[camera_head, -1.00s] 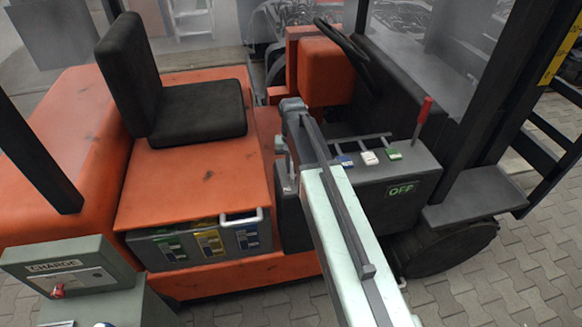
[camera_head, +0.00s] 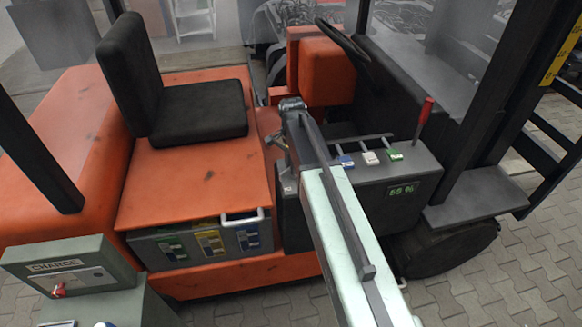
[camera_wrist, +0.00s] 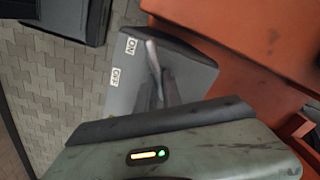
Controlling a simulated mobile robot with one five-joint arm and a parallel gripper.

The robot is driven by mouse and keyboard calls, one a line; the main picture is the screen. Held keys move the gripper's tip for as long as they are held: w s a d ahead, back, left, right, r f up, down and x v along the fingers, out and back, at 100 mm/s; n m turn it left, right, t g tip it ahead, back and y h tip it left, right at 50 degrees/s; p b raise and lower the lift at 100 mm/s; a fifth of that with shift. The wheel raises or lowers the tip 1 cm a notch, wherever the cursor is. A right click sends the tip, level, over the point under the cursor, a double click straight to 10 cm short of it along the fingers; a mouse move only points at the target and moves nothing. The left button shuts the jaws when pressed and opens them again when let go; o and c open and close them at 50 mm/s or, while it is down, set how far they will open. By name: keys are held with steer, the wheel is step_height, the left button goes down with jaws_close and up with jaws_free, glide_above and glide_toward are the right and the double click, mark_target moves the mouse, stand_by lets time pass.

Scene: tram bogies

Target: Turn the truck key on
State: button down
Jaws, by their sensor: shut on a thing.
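The grey console (camera_head: 345,205) beside the truck's seat carries a small display (camera_head: 402,191) with lit green characters that look like a percentage. In the wrist view, the console top (camera_wrist: 195,70) has an ON label (camera_wrist: 131,46) and an OFF label (camera_wrist: 115,77). My gripper (camera_wrist: 158,78) is shut on the truck key at this console, to the right of the labels. The key itself is mostly hidden by the fingers, and its exact angle is hard to tell. In the head view my gripper (camera_head: 281,150) is at the console's left end, partly behind my arm.
Several levers with blue, white and green knobs (camera_head: 370,157) and a red-handled lever (camera_head: 424,112) stand on the console, right of my arm. The black seat (camera_head: 198,110) is to the left. A charge box (camera_head: 65,268) stands at lower left.

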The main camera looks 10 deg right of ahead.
steer(key=shift+m, duration=0.4)
steer(key=c, duration=1.5)
jaws_free()
step_height(320, 180, up, 8)
steer(key=p, duration=0.8)
steer(key=shift+f, duration=0.1)
